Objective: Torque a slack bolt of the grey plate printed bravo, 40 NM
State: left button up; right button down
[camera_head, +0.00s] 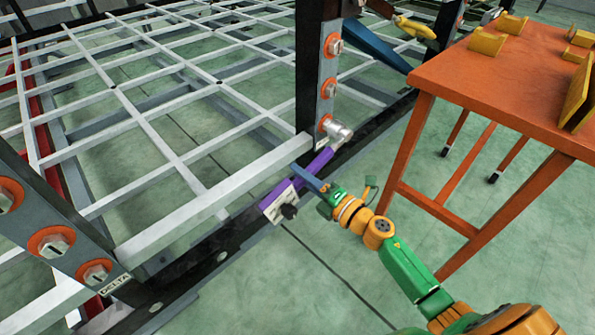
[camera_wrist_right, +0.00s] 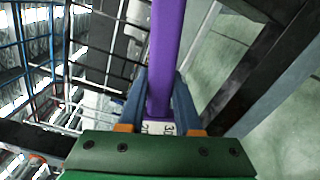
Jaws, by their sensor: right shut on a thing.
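My right gripper (camera_head: 312,180) is shut on the purple torque wrench (camera_head: 318,161), gripping its shaft. The wrench's silver socket head (camera_head: 337,131) is at the lowest bolt of the grey plate (camera_head: 327,72) on the dark post; I cannot tell whether it is fully seated. Two more bolts with orange rings show above it, the top one (camera_head: 334,45) and the middle one (camera_head: 329,88). No print is readable on this plate. In the right wrist view the wrench shaft (camera_wrist_right: 165,50) runs up between blue fingers, above a white scale label (camera_wrist_right: 158,128). My left gripper is out of view.
A second plate (camera_head: 60,235) marked DELTA, with orange-ringed bolts, is at the lower left. The white lattice frame (camera_head: 150,120) fills the left. An orange table (camera_head: 480,75) with yellow holders (camera_head: 487,41) stands right. Open green floor lies between frame and table.

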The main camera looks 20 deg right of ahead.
jog(key=shift+v, duration=2.05)
